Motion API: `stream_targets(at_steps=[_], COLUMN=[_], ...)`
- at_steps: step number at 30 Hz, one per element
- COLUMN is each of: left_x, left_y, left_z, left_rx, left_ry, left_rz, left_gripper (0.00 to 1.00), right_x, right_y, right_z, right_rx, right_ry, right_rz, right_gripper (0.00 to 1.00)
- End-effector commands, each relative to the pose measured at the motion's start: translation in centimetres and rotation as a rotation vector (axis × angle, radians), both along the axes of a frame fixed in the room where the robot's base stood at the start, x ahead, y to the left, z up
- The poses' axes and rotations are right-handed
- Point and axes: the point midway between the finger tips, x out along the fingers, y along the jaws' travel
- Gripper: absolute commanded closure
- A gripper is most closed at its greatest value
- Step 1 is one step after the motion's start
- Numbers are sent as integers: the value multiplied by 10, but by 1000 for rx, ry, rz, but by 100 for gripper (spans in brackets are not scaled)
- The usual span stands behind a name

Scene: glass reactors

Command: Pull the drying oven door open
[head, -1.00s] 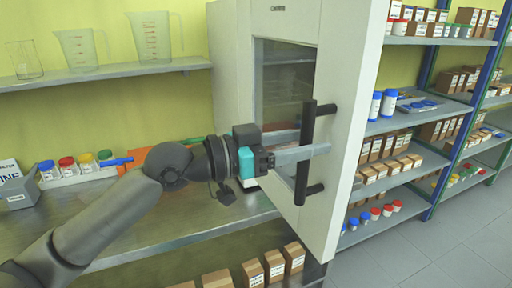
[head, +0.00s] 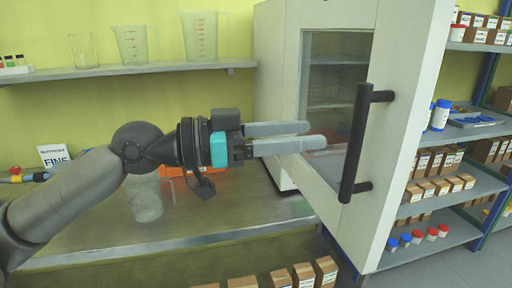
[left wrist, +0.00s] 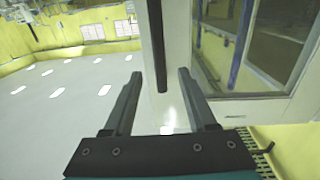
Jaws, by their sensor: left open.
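The drying oven (head: 274,85) is a white cabinet standing on the bench in the head view. Its white door (head: 410,120), with a glass window, appears swung out at an angle, its lower corner past the bench's front edge. A black vertical bar handle (head: 358,145) is on the door face. My left gripper (head: 318,137) is open and empty, its fingertips a short way left of the handle. In the left wrist view the handle (left wrist: 159,45) lies ahead, in line with the gap between the fingers (left wrist: 158,75). My right gripper is not in view.
The steel bench (head: 230,218) lies below my left arm, with a glass vessel (head: 146,197) and an orange item on it. A wall shelf (head: 130,70) holds beakers. Shelving (head: 470,190) with boxes and bottles stands right of the door. Boxes sit under the bench.

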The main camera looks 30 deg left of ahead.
Motion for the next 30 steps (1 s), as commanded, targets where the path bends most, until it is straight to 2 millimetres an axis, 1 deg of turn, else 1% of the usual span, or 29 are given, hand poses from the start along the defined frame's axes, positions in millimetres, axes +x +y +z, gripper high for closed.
stream_targets(at_steps=[1,3,18,23,30], left_x=[-3,-7,-35,-39,-39], left_y=[3,6,39,43,43], left_z=[-3,-3,-1,0,0], left_rx=[0,1,0,1,1], left_ry=[3,1,0,0,0], left_rz=[0,-1,-1,-1,-1], left_gripper=[43,43,43,43,43], right_x=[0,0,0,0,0], right_y=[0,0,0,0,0], right_z=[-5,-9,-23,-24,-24], right_rx=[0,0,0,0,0], right_ry=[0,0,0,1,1], right_rz=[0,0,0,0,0], right_gripper=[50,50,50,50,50])
